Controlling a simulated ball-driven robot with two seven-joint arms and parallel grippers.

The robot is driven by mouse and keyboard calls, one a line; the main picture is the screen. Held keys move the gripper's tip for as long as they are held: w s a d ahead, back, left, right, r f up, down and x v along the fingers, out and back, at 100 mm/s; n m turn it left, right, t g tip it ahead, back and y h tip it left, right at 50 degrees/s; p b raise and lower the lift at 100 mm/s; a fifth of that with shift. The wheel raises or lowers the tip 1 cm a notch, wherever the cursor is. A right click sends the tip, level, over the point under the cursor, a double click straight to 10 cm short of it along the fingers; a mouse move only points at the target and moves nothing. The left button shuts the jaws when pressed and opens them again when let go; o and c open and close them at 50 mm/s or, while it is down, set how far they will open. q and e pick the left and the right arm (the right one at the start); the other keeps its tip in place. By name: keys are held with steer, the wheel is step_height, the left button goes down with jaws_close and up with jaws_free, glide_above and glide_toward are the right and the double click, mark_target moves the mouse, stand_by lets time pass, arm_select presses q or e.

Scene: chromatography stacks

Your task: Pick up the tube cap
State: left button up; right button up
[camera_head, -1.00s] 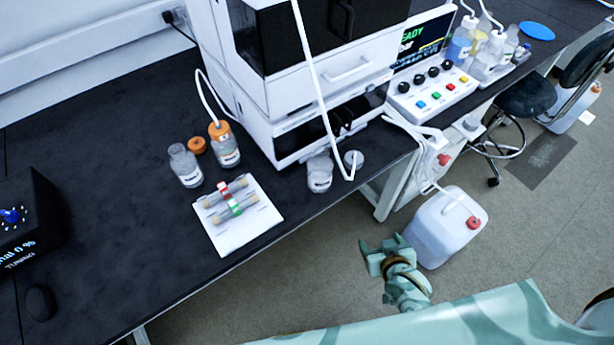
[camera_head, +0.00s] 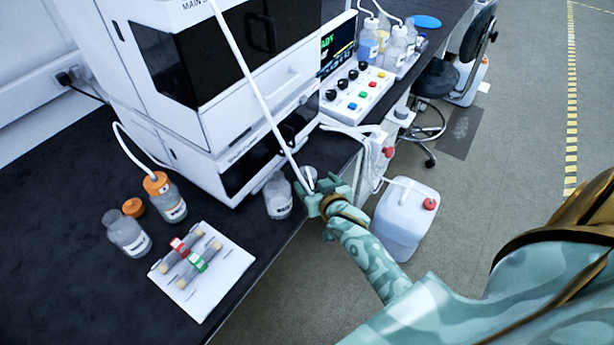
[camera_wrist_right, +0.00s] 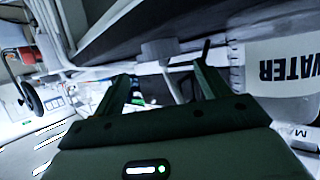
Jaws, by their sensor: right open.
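A pale grey round piece (camera_head: 308,174), which looks like the tube cap, stands at the front edge of the black bench by the lower end of a white tube (camera_head: 262,102). My right gripper (camera_head: 314,188) is open right beside it and partly hides it. In the right wrist view, a short grey cylinder (camera_wrist_right: 158,52), probably the same piece, lies ahead of the open fingers (camera_wrist_right: 162,82), and nothing is held. I cannot tell whether the fingers touch it. My left gripper is not in view.
A labelled clear bottle (camera_head: 278,196) stands just left of the gripper. The white instrument (camera_head: 235,110) rises behind it. A white canister (camera_head: 405,222) with a red cap stands on the floor. An orange cap (camera_head: 133,207), bottles and a tube rack (camera_head: 225,268) are farther left.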

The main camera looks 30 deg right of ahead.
steer(key=shift+w+f+b, duration=0.6)
steer(key=shift+w+f, duration=0.3)
steer(key=shift+w, duration=0.2)
steer(key=b+x, duration=0.1)
steer(key=x, duration=0.1)
steer(key=shift+w+d+f, duration=0.1)
steer(key=shift+w, duration=0.2)
steer(key=shift+w+d, duration=0.15)
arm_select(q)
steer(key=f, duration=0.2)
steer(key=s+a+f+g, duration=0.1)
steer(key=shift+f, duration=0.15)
arm_select(e)
steer(key=c, duration=1.1)
steer(key=shift+r, duration=0.25)
